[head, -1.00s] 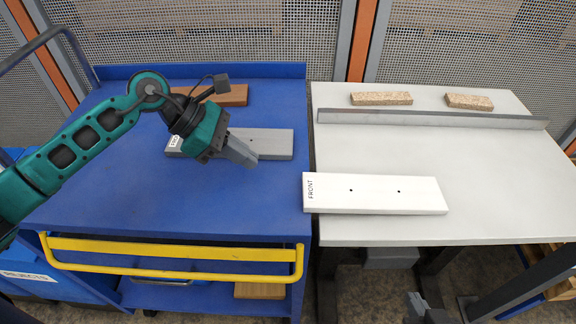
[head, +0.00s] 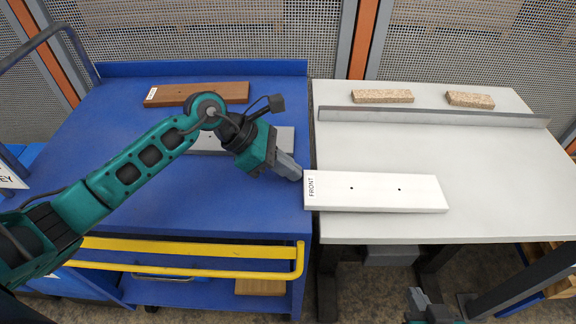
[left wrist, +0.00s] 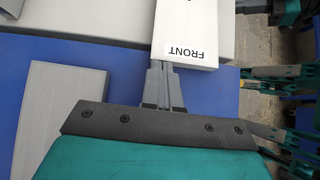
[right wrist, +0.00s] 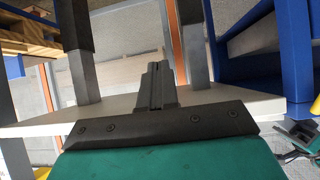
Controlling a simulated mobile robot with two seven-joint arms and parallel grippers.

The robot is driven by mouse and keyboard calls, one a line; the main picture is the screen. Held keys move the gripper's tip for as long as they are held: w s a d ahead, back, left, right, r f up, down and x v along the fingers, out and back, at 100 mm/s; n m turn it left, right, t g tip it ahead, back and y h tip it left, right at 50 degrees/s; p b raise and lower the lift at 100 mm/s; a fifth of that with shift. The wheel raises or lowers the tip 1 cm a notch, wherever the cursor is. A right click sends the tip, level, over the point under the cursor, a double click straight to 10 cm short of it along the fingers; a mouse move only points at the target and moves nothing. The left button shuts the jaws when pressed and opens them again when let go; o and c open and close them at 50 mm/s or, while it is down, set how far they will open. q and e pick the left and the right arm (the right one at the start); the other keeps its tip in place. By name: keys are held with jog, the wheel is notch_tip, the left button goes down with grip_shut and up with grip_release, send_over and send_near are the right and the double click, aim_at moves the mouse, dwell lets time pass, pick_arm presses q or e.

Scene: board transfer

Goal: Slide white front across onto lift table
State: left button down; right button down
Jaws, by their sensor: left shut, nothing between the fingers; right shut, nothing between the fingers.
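The white front (head: 375,193), a pale board with two dark holes and a "FRONT" label, lies on the light grey lift table (head: 500,200). Its labelled left end is at the table's left edge, beside the blue cart (head: 200,208). My left gripper (head: 298,176) is shut and empty, with its fingertips at that left end. In the left wrist view the fingertips (left wrist: 163,64) meet or nearly meet the labelled end of the white front (left wrist: 190,25); exact contact is hard to tell. My right gripper (head: 416,294) is shut and empty, low in front of the lift table; its fingers (right wrist: 155,68) show in the right wrist view.
A grey metal fence (head: 430,118) runs along the back of the lift table, with two chipboard pieces (head: 382,96) (head: 470,99) behind it. A brown board (head: 195,94) and a partly hidden grey board (head: 285,140) lie on the cart. The lift table is clear right of the white front.

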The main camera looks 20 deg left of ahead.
aim_at(335, 176)
pick_arm(q)
jog(key=d, duration=0.2)
jog(key=w+d+b, duration=0.1)
jog(key=d, duration=0.2)
jog(key=w+d, duration=0.1)
jog(key=d, duration=0.1)
jog(key=shift+d+b, duration=0.15)
jog(key=shift+b, duration=0.2)
dwell(0.8)
